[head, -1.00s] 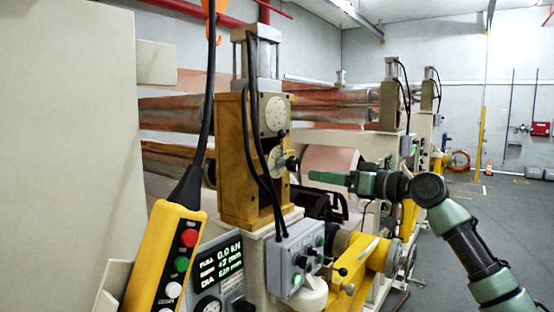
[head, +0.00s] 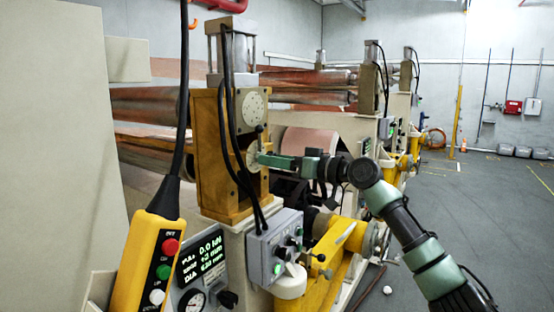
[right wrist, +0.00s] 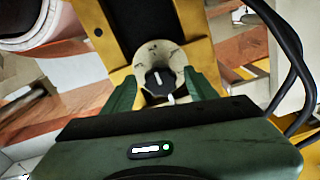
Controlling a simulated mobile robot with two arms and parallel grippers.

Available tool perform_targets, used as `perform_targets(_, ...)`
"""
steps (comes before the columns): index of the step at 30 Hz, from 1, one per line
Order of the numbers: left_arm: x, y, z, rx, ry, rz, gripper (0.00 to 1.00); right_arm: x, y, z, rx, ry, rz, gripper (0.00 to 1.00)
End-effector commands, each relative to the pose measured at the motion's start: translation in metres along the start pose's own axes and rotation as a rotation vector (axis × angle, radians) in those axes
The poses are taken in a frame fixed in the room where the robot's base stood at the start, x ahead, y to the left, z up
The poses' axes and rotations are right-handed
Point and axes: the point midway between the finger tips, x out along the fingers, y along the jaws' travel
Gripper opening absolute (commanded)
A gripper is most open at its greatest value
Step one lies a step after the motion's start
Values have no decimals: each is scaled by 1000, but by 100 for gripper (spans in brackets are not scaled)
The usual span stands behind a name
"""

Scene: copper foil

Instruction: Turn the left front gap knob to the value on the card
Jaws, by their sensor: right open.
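The black gap knob (right wrist: 158,81), with a white pointer line, sits on a pale round dial (right wrist: 153,57) on the yellow roll stand. My right gripper (right wrist: 163,90) is open, with one green finger on each side of the knob. A gap shows between the fingers and the knob. In the head view my right gripper (head: 263,158) reaches the lower dial (head: 251,158) from the right and hides the knob there. I cannot make out a card with a value. My left gripper is not in view.
An upper dial (head: 253,103) and black cables (head: 234,130) are close by on the stand (head: 205,150). Below are a grey control box (head: 270,245) and a readout panel (head: 200,257). A yellow pendant (head: 147,265) hangs at the left. Floor at the right is open.

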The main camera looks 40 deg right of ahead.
Motion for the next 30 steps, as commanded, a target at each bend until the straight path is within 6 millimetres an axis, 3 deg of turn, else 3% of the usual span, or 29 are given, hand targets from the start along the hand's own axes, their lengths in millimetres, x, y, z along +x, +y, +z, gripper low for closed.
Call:
perform_targets(1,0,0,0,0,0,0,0,0,0,0,0,0,0,49)
perform_targets(6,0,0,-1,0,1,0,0,0,0,0,0,0,0,2)
perform_targets(7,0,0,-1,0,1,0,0,0,0,0,0,0,0,0)
perform_targets(20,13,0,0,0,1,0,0,0,0,2,-94,3,0,0)
perform_targets(30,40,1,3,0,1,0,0,0,0,2,-375,5,0,0)
